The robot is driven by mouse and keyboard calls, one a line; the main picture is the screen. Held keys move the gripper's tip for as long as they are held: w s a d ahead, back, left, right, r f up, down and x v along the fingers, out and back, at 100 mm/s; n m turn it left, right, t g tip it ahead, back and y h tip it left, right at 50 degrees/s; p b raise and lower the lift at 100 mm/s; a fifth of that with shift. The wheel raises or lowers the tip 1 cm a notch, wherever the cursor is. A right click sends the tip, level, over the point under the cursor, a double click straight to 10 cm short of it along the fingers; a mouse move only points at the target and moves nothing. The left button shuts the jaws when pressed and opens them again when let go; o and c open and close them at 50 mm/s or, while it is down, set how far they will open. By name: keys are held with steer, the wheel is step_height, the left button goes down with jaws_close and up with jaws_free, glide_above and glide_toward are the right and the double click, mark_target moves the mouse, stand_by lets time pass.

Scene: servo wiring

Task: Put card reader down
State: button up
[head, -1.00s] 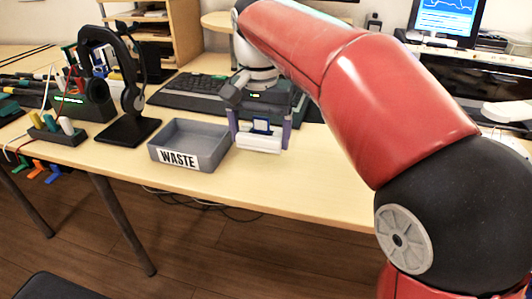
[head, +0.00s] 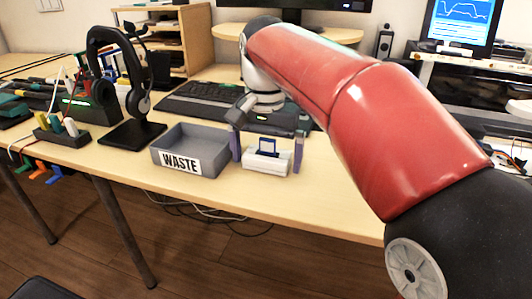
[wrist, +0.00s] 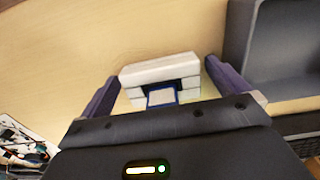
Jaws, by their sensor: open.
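The card reader (head: 265,164) is a small white block with a blue card (head: 267,147) standing in its slot. It rests on the wooden table near the front edge, right of the waste tray. My gripper (head: 267,160) is open around it, one finger on each side, with gaps between fingers and reader. In the wrist view the white card reader (wrist: 160,70) and blue card (wrist: 161,97) lie between the spread purple fingers. The gripper body hides part of the reader's near side there.
The grey waste tray (head: 218,134) stands just left of my gripper. A headset stand (head: 130,134) is farther left, and a keyboard (head: 190,102) lies behind. The table's front edge (head: 290,208) is close. Bare table lies right of the reader.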

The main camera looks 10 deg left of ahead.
mark_target(266, 156)
step_height(266, 156, up, 12)
steer(key=p, duration=0.4)
steer(key=shift+r, duration=0.15)
